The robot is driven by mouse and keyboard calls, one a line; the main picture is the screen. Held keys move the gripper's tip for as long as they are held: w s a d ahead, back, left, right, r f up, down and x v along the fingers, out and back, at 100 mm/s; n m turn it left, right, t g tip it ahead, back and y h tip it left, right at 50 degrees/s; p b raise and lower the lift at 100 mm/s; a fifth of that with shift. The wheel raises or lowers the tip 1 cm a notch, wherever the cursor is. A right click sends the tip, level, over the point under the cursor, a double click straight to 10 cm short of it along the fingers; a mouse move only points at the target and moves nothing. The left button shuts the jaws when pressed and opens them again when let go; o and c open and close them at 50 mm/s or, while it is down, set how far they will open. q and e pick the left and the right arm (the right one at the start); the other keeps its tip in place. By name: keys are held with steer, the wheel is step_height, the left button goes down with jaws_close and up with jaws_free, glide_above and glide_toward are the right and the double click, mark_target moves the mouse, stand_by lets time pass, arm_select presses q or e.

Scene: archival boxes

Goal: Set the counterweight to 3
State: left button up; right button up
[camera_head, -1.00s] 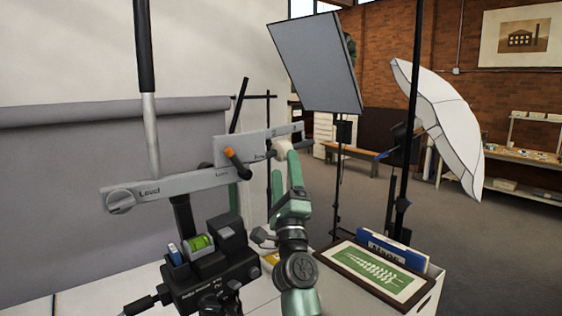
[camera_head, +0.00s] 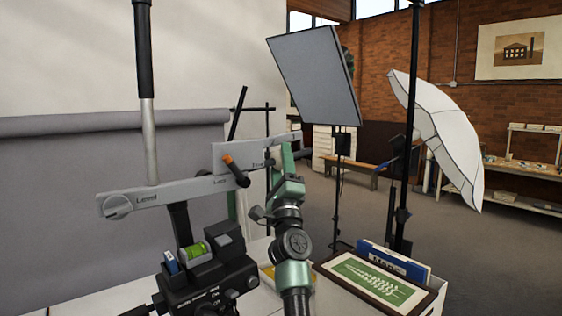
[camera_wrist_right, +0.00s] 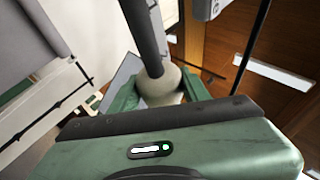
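A grey bar (camera_head: 172,191) marked "Level" runs across the head view, with a round knob (camera_head: 117,206) at its left end. A raised plate (camera_head: 240,155) further right carries a dark lever with an orange end (camera_head: 235,170). The counterweight cannot be made out for certain. My right gripper (camera_head: 284,163) is at the plate's right end, partly hidden by it. In the right wrist view, a dark cylinder with a pale rounded end (camera_wrist_right: 163,84) lies between the green fingers (camera_wrist_right: 160,100). Whether they press on it is unclear. My left gripper is out of view.
A black device with a green bubble level (camera_head: 196,250) sits below the bar. A panel light (camera_head: 315,70) and a white umbrella (camera_head: 437,130) stand behind; open floor lies beyond.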

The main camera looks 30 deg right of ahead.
mark_target(303, 155)
jaws_close()
steer(key=d, duration=0.2)
steer(key=d+b, duration=0.1)
steer(key=d, duration=0.4)
steer(key=shift+w+d+r, duration=0.2)
steer(key=shift+w+r, duration=0.1)
steer(key=shift+r, duration=0.1)
steer(key=o, duration=1.2)
jaws_free()
steer(key=shift+a+f, duration=0.1)
steer(key=shift+p+v, duration=0.3)
steer(key=shift+v, duration=3.5)
